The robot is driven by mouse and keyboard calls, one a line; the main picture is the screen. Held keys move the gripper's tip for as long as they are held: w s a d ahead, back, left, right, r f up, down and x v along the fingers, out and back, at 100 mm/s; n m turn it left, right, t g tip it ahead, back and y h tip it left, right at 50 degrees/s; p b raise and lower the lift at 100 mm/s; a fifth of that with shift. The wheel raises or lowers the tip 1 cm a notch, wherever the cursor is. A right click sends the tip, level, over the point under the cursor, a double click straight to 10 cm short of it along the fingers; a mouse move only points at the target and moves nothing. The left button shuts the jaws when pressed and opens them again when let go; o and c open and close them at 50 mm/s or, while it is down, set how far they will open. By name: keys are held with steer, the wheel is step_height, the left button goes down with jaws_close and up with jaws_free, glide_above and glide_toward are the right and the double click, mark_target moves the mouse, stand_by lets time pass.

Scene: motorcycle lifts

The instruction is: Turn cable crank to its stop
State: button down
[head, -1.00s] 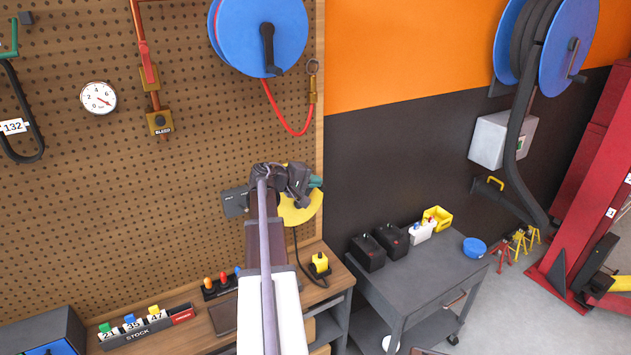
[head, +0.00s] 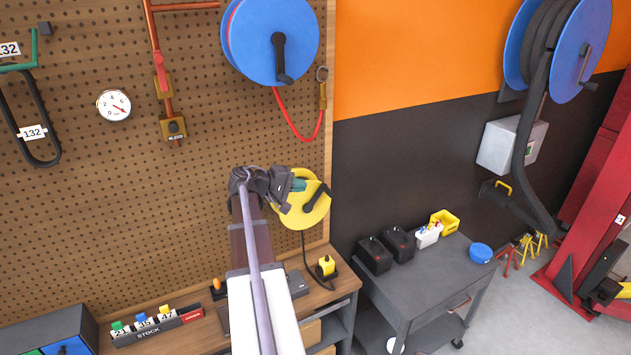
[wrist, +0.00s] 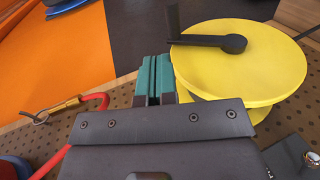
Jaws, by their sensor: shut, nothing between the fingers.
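The cable reel is a yellow disc (head: 303,208) low on the pegboard, with a black crank (head: 318,196) on its face. In the wrist view the yellow disc (wrist: 245,75) fills the upper right; the crank (wrist: 208,41) lies across its far part, its handle (wrist: 172,18) standing up near the rim. My gripper (head: 299,185) is at the upper left of the disc in the head view. In the wrist view its green fingertips (wrist: 154,75) are together and empty, beside the disc's left edge and apart from the crank handle. My wrist hides part of the disc in the head view.
A blue hose reel (head: 270,40) with its own crank and a red hose (head: 300,130) hangs above. A grey cart (head: 420,280) with black boxes is to the right.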

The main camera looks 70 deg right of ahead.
mark_target(329, 192)
steer(key=shift+v, duration=1.05)
steer(key=c, duration=1.8)
jaws_free()
steer(key=o, duration=0.4)
steer(key=shift+h, duration=0.7)
steer(key=s+f+b, duration=0.2)
steer(key=b, duration=0.1)
steer(key=s+f+b, duration=0.2)
steer(key=f+b, duration=0.1)
steer(key=s+a+f+b, duration=0.1)
steer(key=s+f+b, duration=0.1)
steer(key=f+b, duration=0.1)
steer(key=shift+f+b, duration=0.15)
steer(key=shift+b, duration=0.15)
steer(key=shift+o, duration=0.9)
steer(key=shift+s+a+f+n+t+h+b, duration=0.1)
steer(key=shift+s+a+n+t+h+b, duration=0.1)
steer(key=shift+s+n+t+h+b, duration=0.25)
steer(key=shift+s+a+n+t+h+b, duration=0.15)
steer(key=shift+n+t+h+b, duration=0.2)
steer(key=shift+n+h+b, duration=0.25)
steer(key=shift+o, duration=1)
steer(key=w+r+n+t+h+p, duration=0.2)
steer(key=r, duration=0.1)
steer(key=shift+w+d, duration=0.15)
steer(key=shift+d, duration=0.1)
steer(key=b+x, duration=0.1)
steer(key=x, duration=1)
steer(key=shift+w+d, duration=0.1)
steer(key=shift+w, duration=0.05)
